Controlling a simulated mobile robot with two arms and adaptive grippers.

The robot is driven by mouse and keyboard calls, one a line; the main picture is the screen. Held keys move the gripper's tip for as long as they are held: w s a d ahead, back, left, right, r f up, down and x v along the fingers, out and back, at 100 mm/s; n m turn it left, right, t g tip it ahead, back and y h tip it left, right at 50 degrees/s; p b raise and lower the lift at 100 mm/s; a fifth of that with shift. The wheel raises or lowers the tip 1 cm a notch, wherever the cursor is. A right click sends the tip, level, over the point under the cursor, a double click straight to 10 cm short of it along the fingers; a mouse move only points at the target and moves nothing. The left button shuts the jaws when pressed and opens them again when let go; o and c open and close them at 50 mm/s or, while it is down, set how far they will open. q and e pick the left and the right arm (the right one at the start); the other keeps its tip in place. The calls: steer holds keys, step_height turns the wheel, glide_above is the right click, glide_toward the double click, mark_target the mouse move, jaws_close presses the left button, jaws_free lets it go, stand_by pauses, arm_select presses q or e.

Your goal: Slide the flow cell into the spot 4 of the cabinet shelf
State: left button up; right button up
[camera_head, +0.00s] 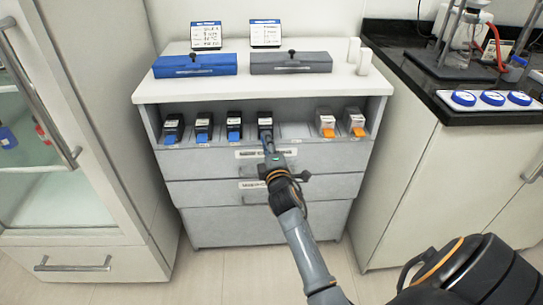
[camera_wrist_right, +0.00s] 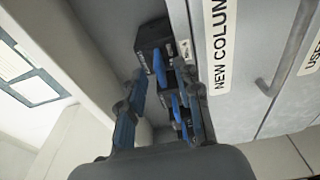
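The flow cell, a black box with a blue tab (camera_head: 265,122), stands on the cabinet shelf (camera_head: 293,131) in the fourth occupied place from the left. Three like black boxes with blue tabs stand in a row to its left. My right gripper (camera_head: 268,143) is just in front of this fourth box, its fingers small in the head view. In the right wrist view the gripper (camera_wrist_right: 166,82) has its fingers spread apart, with the nearest black box (camera_wrist_right: 152,36) just beyond the tips. I cannot tell whether a finger touches it. My left gripper is not in view.
Bare shelf lies right of the fourth box, then two orange-tabbed boxes (camera_head: 325,122). A blue case (camera_head: 195,66) and a grey case (camera_head: 290,63) lie on the cabinet top. Labelled drawers (camera_head: 265,190) are below. A dark counter (camera_head: 500,115) stands at the right.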

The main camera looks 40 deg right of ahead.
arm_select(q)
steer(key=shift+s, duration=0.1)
arm_select(e)
steer(key=v, duration=1)
steer(key=shift+s, duration=0.25)
